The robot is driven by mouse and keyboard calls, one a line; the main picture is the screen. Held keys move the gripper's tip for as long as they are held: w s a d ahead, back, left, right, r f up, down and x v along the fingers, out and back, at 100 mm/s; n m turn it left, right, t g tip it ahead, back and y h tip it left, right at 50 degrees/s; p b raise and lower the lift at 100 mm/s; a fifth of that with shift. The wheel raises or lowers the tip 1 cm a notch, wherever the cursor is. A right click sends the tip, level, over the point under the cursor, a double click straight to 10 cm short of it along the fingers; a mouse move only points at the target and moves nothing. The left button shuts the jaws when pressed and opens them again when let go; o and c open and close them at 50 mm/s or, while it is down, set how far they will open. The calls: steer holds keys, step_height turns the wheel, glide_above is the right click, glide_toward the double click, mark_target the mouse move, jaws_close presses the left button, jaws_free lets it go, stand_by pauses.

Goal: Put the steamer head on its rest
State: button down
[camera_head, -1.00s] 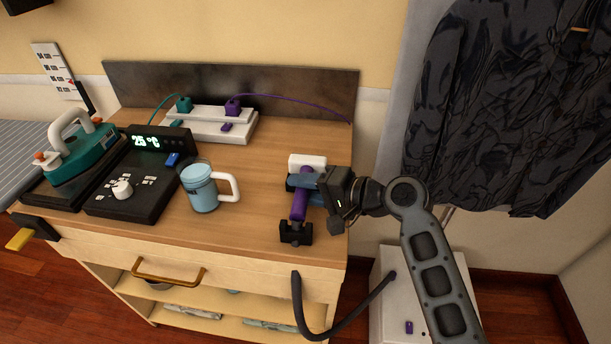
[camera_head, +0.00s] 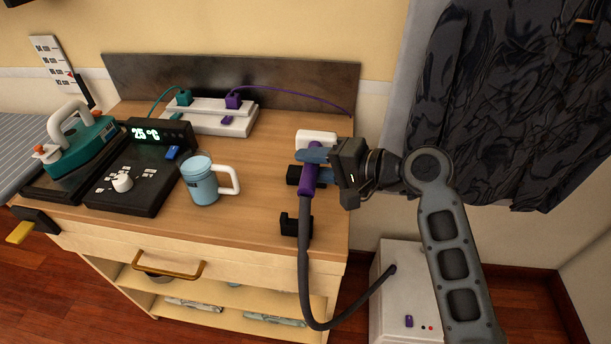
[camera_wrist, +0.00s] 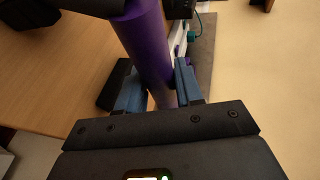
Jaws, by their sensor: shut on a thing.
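The steamer head has a white end (camera_head: 316,138) and a purple handle (camera_head: 309,182), with a grey hose running down from it. My gripper (camera_head: 313,167) is shut on the purple handle, which also shows between the blue fingers in the wrist view (camera_wrist: 147,45). The rest appears to be the black brackets at the right end of the wooden top: a front one (camera_head: 290,223) and one behind it (camera_head: 292,175), partly covered by the handle. The handle seems to be held above them, with the hose passing beside the front bracket. Any contact is hard to tell.
A blue mug (camera_head: 200,182) stands left of the brackets. A black control panel (camera_head: 130,190), a teal iron (camera_head: 82,150) and a white power strip (camera_head: 208,118) are farther left and back. A white steamer base (camera_head: 398,300) stands on the floor; dark clothing (camera_head: 490,110) hangs at right.

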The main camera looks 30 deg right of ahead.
steer(key=s+d+r+b, duration=0.4)
steer(key=s+d+r, duration=0.15)
steer(key=d, duration=0.25)
steer(key=w+a+f, duration=0.1)
steer(key=w+a, duration=0.1)
steer(key=a, duration=0.1)
steer(key=w+a+f, duration=0.2)
steer(key=a, duration=0.1)
steer(key=w+a+f, duration=0.2)
steer(key=a, duration=0.1)
steer(key=shift+w+f, duration=0.15)
steer(key=shift+f, duration=0.05)
steer(key=shift+a+f, duration=0.15)
steer(key=shift+f, duration=1.95)
steer(key=shift+f, duration=0.1)
steer(key=shift+f, duration=0.35)
steer(key=c, duration=0.7)
jaws_free()
steer(key=shift+c, duration=0.2)
